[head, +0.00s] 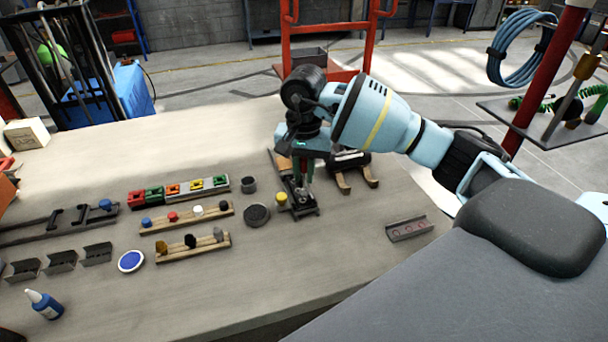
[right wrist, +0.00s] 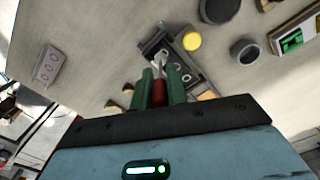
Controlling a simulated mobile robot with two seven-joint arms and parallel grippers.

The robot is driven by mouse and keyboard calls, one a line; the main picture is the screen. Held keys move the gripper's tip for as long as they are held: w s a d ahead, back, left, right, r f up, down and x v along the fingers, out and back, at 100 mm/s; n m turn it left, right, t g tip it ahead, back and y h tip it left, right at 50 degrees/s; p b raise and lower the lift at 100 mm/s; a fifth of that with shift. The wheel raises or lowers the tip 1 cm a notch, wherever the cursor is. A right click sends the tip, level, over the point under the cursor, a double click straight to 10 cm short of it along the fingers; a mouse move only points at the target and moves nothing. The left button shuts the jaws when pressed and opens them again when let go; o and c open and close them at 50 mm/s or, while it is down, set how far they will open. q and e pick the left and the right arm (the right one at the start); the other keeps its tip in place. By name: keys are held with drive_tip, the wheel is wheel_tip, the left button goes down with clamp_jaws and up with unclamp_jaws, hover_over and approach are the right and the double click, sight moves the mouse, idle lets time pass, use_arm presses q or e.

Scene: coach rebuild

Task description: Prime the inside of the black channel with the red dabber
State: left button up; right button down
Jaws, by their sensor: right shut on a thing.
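My right gripper (head: 303,178) points down over the table and is shut on the red dabber. In the right wrist view its green fingers (right wrist: 163,86) stand either side of the red dabber (right wrist: 159,94), whose pale tip points to the dark fixture beyond. The black channel (head: 306,211) appears to be the dark piece directly below the gripper; it also shows in the right wrist view (right wrist: 194,76). The gripper and dabber hide part of it. I cannot tell whether the tip touches its inside. My left gripper is not in view.
A yellow-topped piece (head: 282,199) stands close to the channel's left. A dark round dish (head: 257,214) and grey cup (head: 249,184) are further left, with wooden racks (head: 190,218) of small knobs. A grey bracket with pink circles (head: 409,228) lies right. The front table is mostly clear.

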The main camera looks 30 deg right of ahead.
sight(304, 159)
drive_tip(key=shift+s+r, duration=0.1)
drive_tip(key=shift+r, duration=0.35)
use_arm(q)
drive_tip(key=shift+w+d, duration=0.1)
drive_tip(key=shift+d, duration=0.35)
use_arm(e)
drive_tip(key=shift+r, duration=2.45)
